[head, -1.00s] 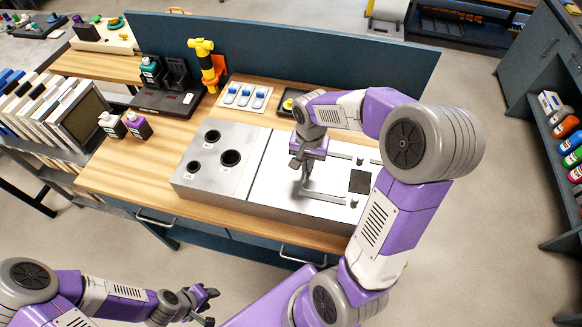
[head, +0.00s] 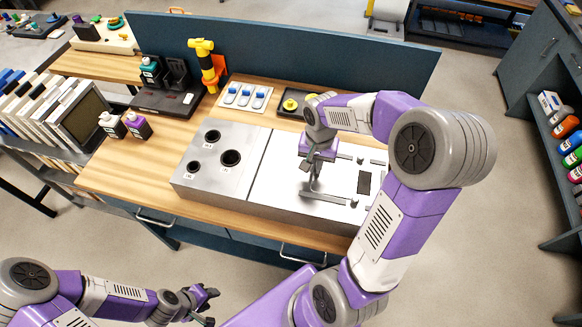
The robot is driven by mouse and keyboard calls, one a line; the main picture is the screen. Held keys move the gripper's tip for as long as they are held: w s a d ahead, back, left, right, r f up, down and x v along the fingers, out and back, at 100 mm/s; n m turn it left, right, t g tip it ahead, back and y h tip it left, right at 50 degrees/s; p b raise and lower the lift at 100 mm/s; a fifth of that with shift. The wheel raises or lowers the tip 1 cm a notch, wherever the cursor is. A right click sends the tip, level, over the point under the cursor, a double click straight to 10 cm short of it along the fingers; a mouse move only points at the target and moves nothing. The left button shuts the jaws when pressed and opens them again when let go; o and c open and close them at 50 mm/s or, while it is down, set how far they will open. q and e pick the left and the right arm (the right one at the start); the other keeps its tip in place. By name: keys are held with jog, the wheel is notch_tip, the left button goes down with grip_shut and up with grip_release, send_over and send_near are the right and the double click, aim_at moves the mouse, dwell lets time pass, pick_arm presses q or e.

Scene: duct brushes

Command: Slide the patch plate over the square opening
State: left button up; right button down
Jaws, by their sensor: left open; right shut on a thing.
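The square opening (head: 364,183) shows as a dark upright strip in the top of the metal box, at the right. Its left part is covered. The pale patch plate (head: 340,182) lies on the box top against the left side of the visible opening; its outline blends with the box. My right gripper (head: 314,184) is shut over the plate, left of the opening, apparently on the plate's handle, which is mostly hidden by the fingers. My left gripper (head: 207,305) is open and empty, low in the view, off the front of the bench.
The left metal block (head: 222,165) has several round dark holes. A grey rail (head: 325,198) lies along the front of the plate. A tray with blue-and-white items (head: 245,96), a dark tray with yellow parts (head: 291,104) and bottles (head: 137,126) stand on the wooden bench.

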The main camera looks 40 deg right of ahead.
aim_at(337, 176)
jog(key=shift+s+d, duration=0.85)
jog(key=shift+s, duration=0.15)
jog(key=shift+s+d, duration=0.15)
jog(key=shift+s+d, duration=0.8)
jog(key=shift+s, duration=0.2)
jog(key=shift+s+d, duration=0.2)
jog(key=c, duration=1.4)
grip_release()
jog(key=shift+o, duration=0.2)
jog(key=shift+r+p, duration=0.15)
jog(key=shift+p, duration=0.15)
notch_tip(337, 176, up, 8)
jog(key=p, duration=0.6)
jog(key=shift+p, duration=0.35)
